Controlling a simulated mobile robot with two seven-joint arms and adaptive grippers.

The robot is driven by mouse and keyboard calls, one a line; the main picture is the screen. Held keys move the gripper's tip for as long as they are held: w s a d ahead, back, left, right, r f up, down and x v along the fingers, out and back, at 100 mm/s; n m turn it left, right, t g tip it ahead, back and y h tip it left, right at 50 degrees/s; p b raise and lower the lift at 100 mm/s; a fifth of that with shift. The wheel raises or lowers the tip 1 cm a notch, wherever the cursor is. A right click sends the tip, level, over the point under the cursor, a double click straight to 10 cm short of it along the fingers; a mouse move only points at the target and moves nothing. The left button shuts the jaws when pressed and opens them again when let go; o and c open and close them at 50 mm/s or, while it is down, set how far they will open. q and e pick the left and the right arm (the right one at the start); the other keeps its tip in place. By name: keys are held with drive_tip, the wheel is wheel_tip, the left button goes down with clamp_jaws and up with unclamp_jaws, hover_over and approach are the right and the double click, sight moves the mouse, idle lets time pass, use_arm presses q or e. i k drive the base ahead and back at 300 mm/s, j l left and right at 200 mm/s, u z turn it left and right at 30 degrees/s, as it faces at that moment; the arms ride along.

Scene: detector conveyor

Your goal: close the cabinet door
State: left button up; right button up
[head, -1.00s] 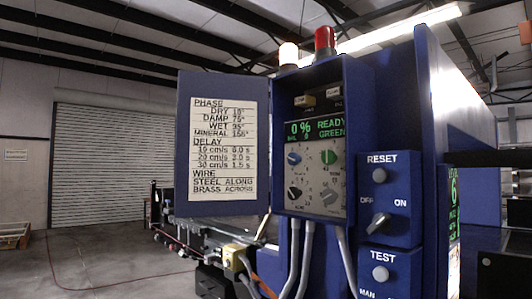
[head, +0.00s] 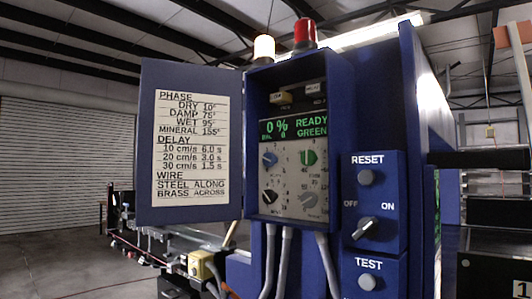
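The blue cabinet door (head: 145,150) stands open, swung out to the left of the blue control cabinet (head: 337,105). Its inner face carries a white printed sheet (head: 190,150) listing phase, delay and wire settings. Inside the open cabinet, a green display (head: 297,127) reads "0 % READY GREEN" above a grey panel with several knobs (head: 310,157). Neither of my grippers is in the head view.
A reset box (head: 373,200) with a button and OFF/ON switch, and a test box (head: 375,275), sit right of the cabinet. Red (head: 305,34) and lit white (head: 264,47) lamps stand on top. Grey cables (head: 286,262) hang below. Open floor (head: 70,255) lies at left.

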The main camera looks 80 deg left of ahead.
sight(188, 171)
drive_tip(key=k+j, duration=0.2)
drive_tip(key=j, duration=0.3)
drive_tip(key=k+j, duration=0.2)
drive_tip(key=j, duration=0.3)
drive_tip(key=k+j, duration=0.2)
drive_tip(key=j, duration=0.3)
drive_tip(key=k+j, duration=0.2)
drive_tip(key=j, duration=0.3)
drive_tip(key=k+j, duration=0.2)
drive_tip(key=j, duration=0.3)
drive_tip(key=k+j, duration=0.2)
drive_tip(key=j, duration=0.3)
drive_tip(key=k+j, duration=0.2)
drive_tip(key=j, duration=0.3)
drive_tip(key=k+j, duration=0.2)
drive_tip(key=j, duration=0.35)
